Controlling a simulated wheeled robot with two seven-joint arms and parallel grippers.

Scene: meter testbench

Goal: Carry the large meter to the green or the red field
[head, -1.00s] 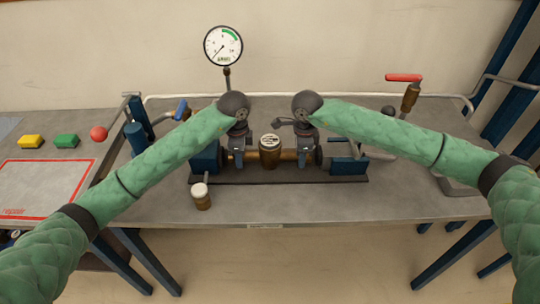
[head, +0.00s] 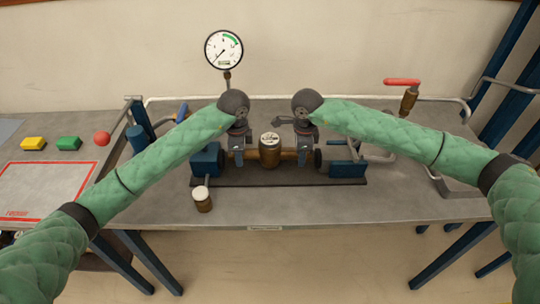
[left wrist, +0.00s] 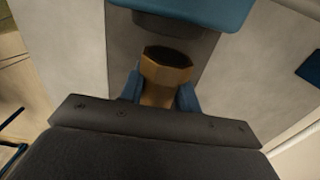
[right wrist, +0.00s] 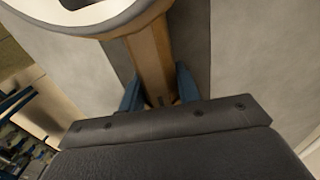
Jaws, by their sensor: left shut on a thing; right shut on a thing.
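The large meter (head: 269,157) is a brass body with a round white dial, level over the dark bench rail between two blue clamp blocks. My left gripper (head: 238,156) is shut on its left pipe end. In the left wrist view the brass hexagonal end (left wrist: 165,72) sits between the blue fingers, with its dark opening apart from the blue clamp. My right gripper (head: 304,156) is shut on the right pipe end, also visible as a brass pipe (right wrist: 152,65) in the right wrist view. The red field (head: 82,182) lies at the left. No green field is visible.
A small brass meter (head: 203,201) stands in front of the rail. A pressure gauge (head: 224,48) rises behind. A red-handled lever (head: 403,83) stands right.

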